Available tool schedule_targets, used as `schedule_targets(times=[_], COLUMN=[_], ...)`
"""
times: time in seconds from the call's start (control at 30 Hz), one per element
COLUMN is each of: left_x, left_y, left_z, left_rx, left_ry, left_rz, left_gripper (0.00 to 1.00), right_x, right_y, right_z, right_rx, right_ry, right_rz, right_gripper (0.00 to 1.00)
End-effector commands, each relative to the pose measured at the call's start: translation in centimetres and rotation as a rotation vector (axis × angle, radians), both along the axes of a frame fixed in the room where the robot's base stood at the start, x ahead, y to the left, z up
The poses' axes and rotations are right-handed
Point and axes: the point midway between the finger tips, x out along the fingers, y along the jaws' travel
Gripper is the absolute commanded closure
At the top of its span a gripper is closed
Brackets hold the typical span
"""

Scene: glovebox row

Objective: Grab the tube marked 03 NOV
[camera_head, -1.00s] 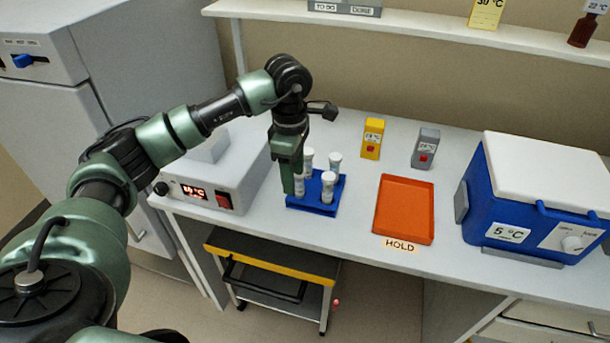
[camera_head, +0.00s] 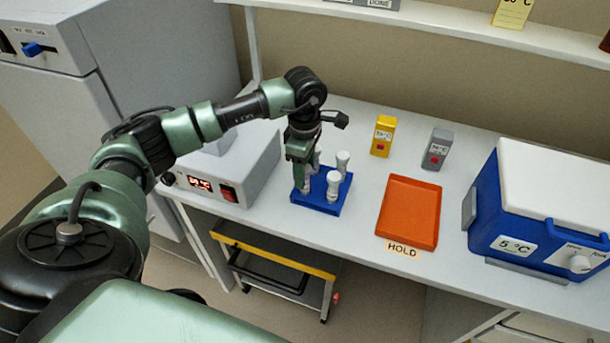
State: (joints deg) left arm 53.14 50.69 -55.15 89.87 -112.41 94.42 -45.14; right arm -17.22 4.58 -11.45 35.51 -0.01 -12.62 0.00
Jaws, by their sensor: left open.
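Several white-capped tubes stand upright in a blue rack (camera_head: 325,204) on the bench. One tube (camera_head: 334,186) shows at the front right and another (camera_head: 342,162) behind it. The tubes on the rack's left side are partly hidden by my left gripper. No date marking can be read on any tube, so I cannot tell which is 03 NOV. My left gripper (camera_head: 300,182) points down at the rack's left side, its jaws open around or close beside a tube there; I cannot tell which. My right gripper is not in view.
A white device (camera_head: 225,165) with a red display stands left of the rack. An orange tray (camera_head: 408,212) labelled HOLD lies to the right. Yellow (camera_head: 383,136) and grey (camera_head: 437,149) boxes stand behind it. A blue cooler (camera_head: 540,205) is at far right.

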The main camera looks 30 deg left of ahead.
Motion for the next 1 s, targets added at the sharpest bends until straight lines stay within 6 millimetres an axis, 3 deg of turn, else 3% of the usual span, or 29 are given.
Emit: schedule_targets(times=[0.2, 0.4, 0.6, 1.0], left_x=[0.0, 0.0, 0.0, 0.1], left_y=[-0.1, -0.1, -0.1, 0.0], left_z=[-2.0, -2.1, -2.1, -1.6], left_rx=[-0.001, -0.001, -0.001, -0.001], left_ry=[0.000, -0.001, -0.001, -0.003], left_rz=[-0.001, -0.001, -0.001, 0.000], left_gripper=[0.49, 0.49, 1.00, 1.00], right_x=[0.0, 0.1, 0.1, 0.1], right_y=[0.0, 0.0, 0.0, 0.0], right_z=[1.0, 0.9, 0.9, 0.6], right_rx=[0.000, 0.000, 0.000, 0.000], right_ry=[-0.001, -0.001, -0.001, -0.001], right_rz=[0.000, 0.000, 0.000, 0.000], right_gripper=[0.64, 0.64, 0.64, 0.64])
